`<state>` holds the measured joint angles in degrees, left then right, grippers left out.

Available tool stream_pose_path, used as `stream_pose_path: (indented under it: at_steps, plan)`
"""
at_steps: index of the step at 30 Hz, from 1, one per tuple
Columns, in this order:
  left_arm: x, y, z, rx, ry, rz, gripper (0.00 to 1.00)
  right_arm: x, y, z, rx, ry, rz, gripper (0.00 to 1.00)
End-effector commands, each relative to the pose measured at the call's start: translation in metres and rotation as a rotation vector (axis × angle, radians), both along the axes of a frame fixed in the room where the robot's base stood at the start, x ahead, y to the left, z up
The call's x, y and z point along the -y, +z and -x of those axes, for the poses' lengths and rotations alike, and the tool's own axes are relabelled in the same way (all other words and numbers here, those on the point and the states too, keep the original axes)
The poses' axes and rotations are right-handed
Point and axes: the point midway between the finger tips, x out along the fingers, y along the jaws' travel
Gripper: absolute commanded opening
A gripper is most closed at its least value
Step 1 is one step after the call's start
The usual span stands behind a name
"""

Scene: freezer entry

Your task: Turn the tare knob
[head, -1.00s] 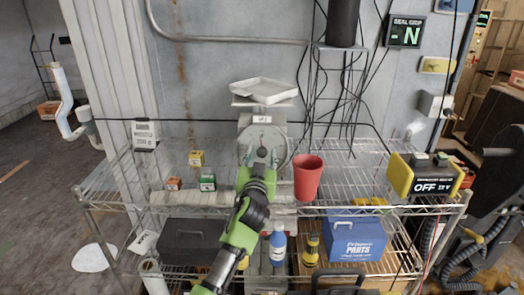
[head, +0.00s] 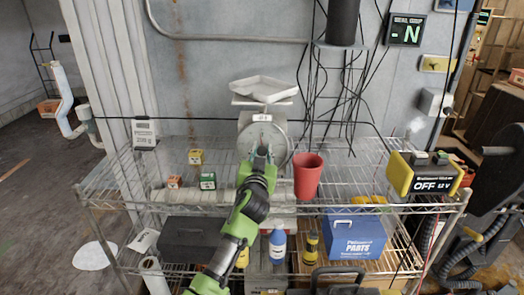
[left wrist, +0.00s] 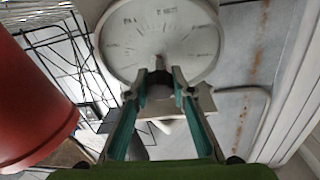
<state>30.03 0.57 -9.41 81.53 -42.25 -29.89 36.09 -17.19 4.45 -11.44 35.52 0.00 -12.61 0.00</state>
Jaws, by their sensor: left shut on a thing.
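The grey scale (head: 249,124) stands on the top rack shelf with a round white dial and a pan on top. Its dial (left wrist: 160,38) fills the top of the left wrist view. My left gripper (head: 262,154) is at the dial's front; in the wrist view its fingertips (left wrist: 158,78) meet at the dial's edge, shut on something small. That is the place of the tare knob, which the fingertips mostly hide. I cannot tell how far the knob is turned. My right gripper is in neither view.
A red cup (head: 307,178) stands close to the right of my left gripper, also in the wrist view (left wrist: 35,95). Small boxes (head: 207,182) sit at the left. A yellow-black display (head: 425,175) reads OFF at the right. Black cables (head: 352,90) hang behind.

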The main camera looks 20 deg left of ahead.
Motion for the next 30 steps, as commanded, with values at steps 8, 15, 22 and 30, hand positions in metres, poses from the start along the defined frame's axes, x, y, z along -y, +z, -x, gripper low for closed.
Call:
stream_pose_path:
  at_steps: [8,15,22,30]
  plan:
    - [0.000,0.005,0.000,-0.031,-0.043,-0.108,0.01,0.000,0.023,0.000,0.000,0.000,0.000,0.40]
    - [-0.001,0.007,0.000,-0.084,-0.117,-0.287,0.01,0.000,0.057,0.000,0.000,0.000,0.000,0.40]
    - [-0.001,0.007,0.000,-0.137,-0.192,-0.471,0.01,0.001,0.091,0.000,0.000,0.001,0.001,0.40]
    - [0.000,0.004,0.000,-0.188,-0.264,-0.643,0.01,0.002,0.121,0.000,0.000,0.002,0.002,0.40]
